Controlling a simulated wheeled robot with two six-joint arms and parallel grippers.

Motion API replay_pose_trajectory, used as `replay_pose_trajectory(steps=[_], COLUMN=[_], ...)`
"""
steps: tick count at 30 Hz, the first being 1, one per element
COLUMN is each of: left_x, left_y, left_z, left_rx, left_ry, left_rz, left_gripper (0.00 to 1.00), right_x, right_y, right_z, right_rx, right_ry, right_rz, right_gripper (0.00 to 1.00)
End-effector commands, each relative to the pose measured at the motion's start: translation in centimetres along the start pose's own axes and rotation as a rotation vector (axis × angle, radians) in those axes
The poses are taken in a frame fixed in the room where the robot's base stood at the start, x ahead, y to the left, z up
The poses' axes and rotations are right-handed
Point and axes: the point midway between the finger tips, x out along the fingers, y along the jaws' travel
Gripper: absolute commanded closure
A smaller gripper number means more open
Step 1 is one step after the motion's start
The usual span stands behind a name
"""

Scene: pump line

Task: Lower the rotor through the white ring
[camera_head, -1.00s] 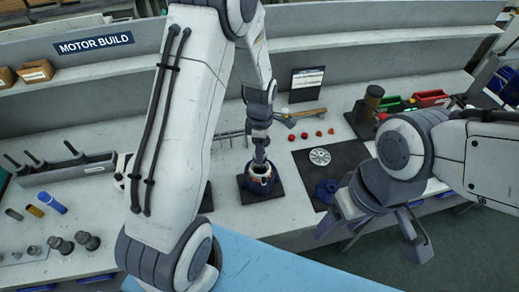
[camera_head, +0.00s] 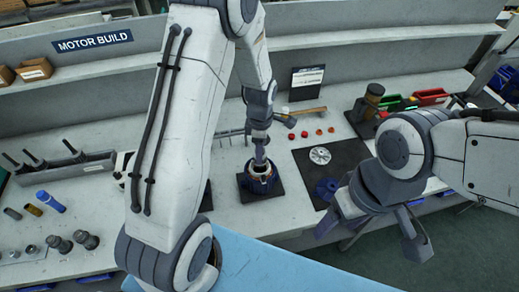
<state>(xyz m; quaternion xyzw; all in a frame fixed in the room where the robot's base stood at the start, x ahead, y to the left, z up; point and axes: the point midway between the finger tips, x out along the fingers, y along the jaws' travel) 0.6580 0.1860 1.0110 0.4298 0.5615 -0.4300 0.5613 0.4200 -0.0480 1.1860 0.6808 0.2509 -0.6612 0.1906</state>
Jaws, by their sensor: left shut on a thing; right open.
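My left gripper (camera_head: 261,155) points straight down over the dark blue motor housing (camera_head: 260,183), with its fingertips at the housing's mouth. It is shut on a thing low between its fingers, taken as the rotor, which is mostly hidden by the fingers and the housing. A little of a pale ring (camera_head: 268,178) shows at the housing's mouth around the fingertips; I cannot tell how deep the rotor sits in it. The housing stands upright on a dark square base. My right gripper (camera_head: 369,234) is open and empty at the front right, near the bench edge.
A dark mat (camera_head: 344,156) right of the housing bears a silver disc (camera_head: 320,155) and a blue finned part (camera_head: 327,189). Several small red pieces lie behind it. A grey rack (camera_head: 62,173) and loose cylinders stand left. My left forearm hides the bench's middle.

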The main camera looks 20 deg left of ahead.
Motion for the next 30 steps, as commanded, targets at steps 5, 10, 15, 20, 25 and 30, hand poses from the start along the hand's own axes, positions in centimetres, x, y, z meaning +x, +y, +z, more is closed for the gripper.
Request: replay_pose_trajectory(steps=[5,10,15,20,25,30], left_x=[0.31,0.6,0.89,1.01,0.99,0.98], left_y=[0.06,0.06,0.06,0.06,0.06,0.06], left_z=[0.02,0.02,0.02,0.02,0.02,0.02], left_rx=[0.0,0.0,0.0,0.0,0.0,0.0], left_ry=[0.0,0.0,0.0,-0.001,-0.001,-0.001], left_rz=[0.002,0.002,0.002,0.002,0.002,0.002], left_gripper=[1.0,1.0,1.0,1.0,1.0,1.0], right_x=[0.26,0.47,0.67,0.74,0.72,0.72], right_y=[0.02,0.03,0.05,0.05,0.05,0.05], right_z=[0.01,0.03,0.04,0.04,0.04,0.04], right_rx=[0.0,0.0,0.0,0.0,0.0,0.0], right_ry=[0.0,0.0,0.0,0.0,0.0,0.0], right_rz=[0.0,0.0,0.0,0.0,0.0,0.0], right_gripper=[0.3,0.3,0.3,0.3,0.3,0.3])
